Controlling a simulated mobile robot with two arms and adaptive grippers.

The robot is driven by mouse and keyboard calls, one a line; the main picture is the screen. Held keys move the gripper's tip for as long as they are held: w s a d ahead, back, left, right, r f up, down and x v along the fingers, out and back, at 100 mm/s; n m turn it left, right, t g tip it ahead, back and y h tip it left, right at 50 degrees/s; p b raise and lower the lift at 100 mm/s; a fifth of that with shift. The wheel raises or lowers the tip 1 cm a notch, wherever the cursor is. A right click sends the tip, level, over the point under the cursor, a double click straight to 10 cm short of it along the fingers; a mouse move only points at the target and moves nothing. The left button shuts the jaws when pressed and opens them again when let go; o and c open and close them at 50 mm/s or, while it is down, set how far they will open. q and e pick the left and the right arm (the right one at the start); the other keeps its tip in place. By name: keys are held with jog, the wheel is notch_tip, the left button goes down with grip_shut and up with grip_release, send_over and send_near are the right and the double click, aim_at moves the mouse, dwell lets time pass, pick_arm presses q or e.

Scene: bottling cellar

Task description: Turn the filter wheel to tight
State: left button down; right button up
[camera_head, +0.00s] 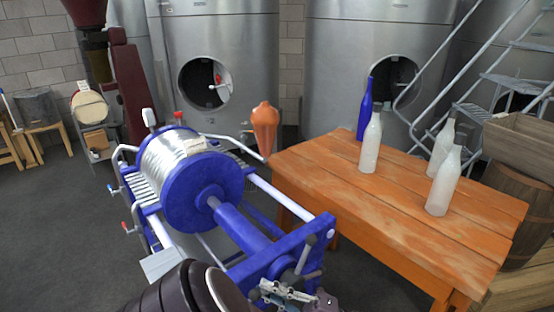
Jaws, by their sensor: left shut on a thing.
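The filter (190,185) stands left of the table, with pale stacked plates between blue end parts on white rails. Its wheel (307,254) is at the near blue end frame, and a few grey spokes with rounded ends show. My left gripper (287,292) is at the lower part of the wheel, at the bottom edge of the view. It is shut on part of the wheel, seemingly a spoke; the exact contact is small and partly hidden by the gripper. No tight mark is readable. My right gripper is not in view.
An orange wooden table (400,205) stands close on the right, with a blue bottle (365,110) and several pale bottles (443,182) on it. Steel tanks (215,55) and a metal stair (490,80) are behind. Dark floor (60,230) is clear at left.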

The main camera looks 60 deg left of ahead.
pick_arm(q)
jog(key=shift+w+r+m+y, duration=0.25)
jog(key=shift+r+m+y, duration=0.15)
jog(key=shift+m+y, duration=0.25)
jog(key=shift+w+a+r+m+y, duration=0.1)
jog(key=shift+r+m+y, duration=0.15)
jog(key=shift+m, duration=0.1)
jog(key=m+y, duration=0.1)
jog(key=r+m+y+p, duration=0.1)
jog(key=shift+w+a+r+m+t, duration=0.1)
jog(key=shift+w+m+t, duration=0.25)
jog(key=shift+m+t, duration=0.05)
jog(key=shift+w+r+m+y+p, duration=0.1)
jog(key=shift+w+m+y+p, duration=0.05)
jog(key=shift+m+y+p, duration=0.25)
jog(key=shift+w+t, duration=0.1)
jog(key=shift+t, duration=0.3)
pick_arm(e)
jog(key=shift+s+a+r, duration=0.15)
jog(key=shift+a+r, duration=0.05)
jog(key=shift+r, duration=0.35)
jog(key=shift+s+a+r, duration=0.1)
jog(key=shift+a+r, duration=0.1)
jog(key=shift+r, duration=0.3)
